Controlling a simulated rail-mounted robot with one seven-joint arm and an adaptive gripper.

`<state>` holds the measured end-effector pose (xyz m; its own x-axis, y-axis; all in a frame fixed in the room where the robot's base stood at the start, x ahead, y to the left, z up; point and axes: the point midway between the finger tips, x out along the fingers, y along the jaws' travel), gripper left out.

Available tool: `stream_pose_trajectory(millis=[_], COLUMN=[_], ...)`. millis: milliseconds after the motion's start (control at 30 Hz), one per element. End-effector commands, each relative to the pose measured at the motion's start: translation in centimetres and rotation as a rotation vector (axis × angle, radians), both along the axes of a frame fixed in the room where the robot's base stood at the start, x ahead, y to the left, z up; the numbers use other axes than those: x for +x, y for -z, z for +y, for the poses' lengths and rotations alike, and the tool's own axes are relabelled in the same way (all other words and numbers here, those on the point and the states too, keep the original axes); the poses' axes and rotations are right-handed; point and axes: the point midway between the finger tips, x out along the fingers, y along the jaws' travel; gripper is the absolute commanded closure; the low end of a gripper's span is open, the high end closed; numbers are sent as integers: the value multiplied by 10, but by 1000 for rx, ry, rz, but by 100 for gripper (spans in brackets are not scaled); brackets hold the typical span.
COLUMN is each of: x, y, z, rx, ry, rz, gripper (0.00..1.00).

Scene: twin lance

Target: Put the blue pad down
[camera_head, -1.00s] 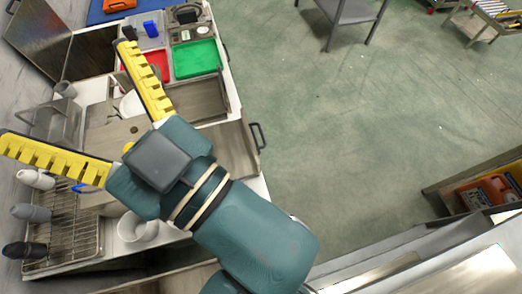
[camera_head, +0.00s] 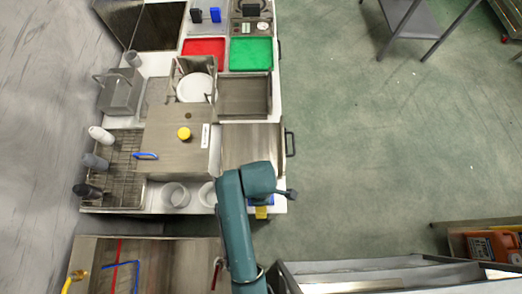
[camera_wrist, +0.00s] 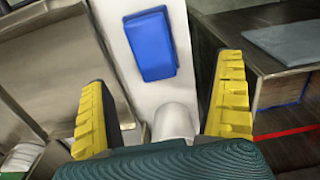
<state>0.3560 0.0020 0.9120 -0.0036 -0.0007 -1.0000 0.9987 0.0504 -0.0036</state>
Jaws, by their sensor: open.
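The blue pad (camera_wrist: 150,45) lies flat on the white counter (camera_wrist: 128,20) in the wrist view, beyond my fingertips and apart from them. In the head view a blue patch (camera_head: 268,201), likely the same pad, shows at the counter's front right corner, mostly hidden by my arm. My gripper (camera_wrist: 165,105) is open, its yellow fingers wide apart with nothing held between them. In the head view only a bit of yellow finger (camera_head: 261,212) shows below the wrist.
White cups (camera_head: 175,195) stand left of my wrist. A wire rack (camera_head: 125,160), a yellow round thing (camera_head: 184,133), a red tray (camera_head: 204,49) and a green tray (camera_head: 250,54) are farther back. A metal-framed unit (camera_head: 370,275) is at the lower right.

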Motion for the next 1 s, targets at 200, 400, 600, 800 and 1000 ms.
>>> stream_pose_trajectory(millis=[200, 400, 600, 800, 1000], x=[0, 6, 8, 9, 9], y=[37, 65, 91, 91, 91], z=[0, -2, -3, -3, -3], rx=[0, 0, 0, 0, 0], ry=[2, 2, 2, 2, 2], rz=[-1, 0, -1, -4, -3], gripper=[2, 2, 2, 2, 36])
